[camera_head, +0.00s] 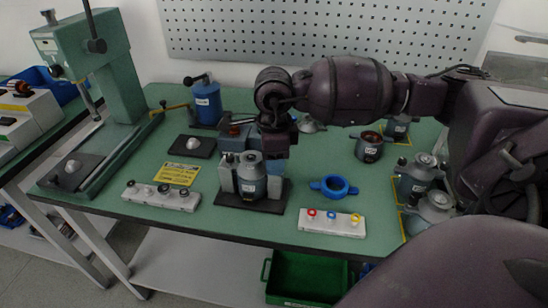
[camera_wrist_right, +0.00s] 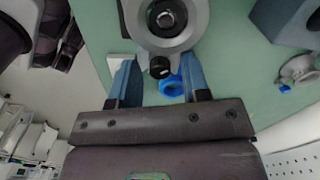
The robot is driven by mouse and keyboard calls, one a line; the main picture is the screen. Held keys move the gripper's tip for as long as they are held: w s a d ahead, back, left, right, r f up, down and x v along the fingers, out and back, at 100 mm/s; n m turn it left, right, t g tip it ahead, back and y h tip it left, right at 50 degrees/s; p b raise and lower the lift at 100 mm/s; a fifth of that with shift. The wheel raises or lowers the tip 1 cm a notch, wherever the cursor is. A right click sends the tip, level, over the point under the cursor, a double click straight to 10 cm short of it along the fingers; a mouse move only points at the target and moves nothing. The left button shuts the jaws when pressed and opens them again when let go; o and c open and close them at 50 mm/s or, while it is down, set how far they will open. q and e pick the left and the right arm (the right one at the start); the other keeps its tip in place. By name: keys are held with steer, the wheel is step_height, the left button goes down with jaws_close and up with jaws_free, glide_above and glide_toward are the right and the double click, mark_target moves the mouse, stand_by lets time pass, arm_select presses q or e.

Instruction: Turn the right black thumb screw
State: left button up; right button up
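The black thumb screw (camera_wrist_right: 160,67) shows in the right wrist view, sticking out from a round grey part (camera_wrist_right: 166,22) with a dark centre. My right gripper (camera_wrist_right: 160,78) is open, its two blue fingers on either side of the screw with gaps visible, so it does not look gripped. In the head view my right gripper (camera_head: 275,160) reaches down at the grey motor-like part (camera_head: 251,176) on a black base (camera_head: 228,201). The screw is hidden or too small to make out there. My left gripper is in neither view.
A blue ring with handles (camera_head: 334,187) and a white strip with coloured rings (camera_head: 332,222) lie right of the base. A white strip with knobs (camera_head: 160,196) lies left. A green press (camera_head: 105,75) stands far left; grey housings (camera_head: 414,182) stand right. Front table is partly clear.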

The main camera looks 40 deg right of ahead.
steer(key=shift+r, duration=0.15)
steer(key=shift+r, duration=0.3)
step_height(320, 180, up, 10)
steer(key=p, duration=0.1)
stand_by(0.3)
stand_by(0.5)
steer(key=shift+f, duration=0.1)
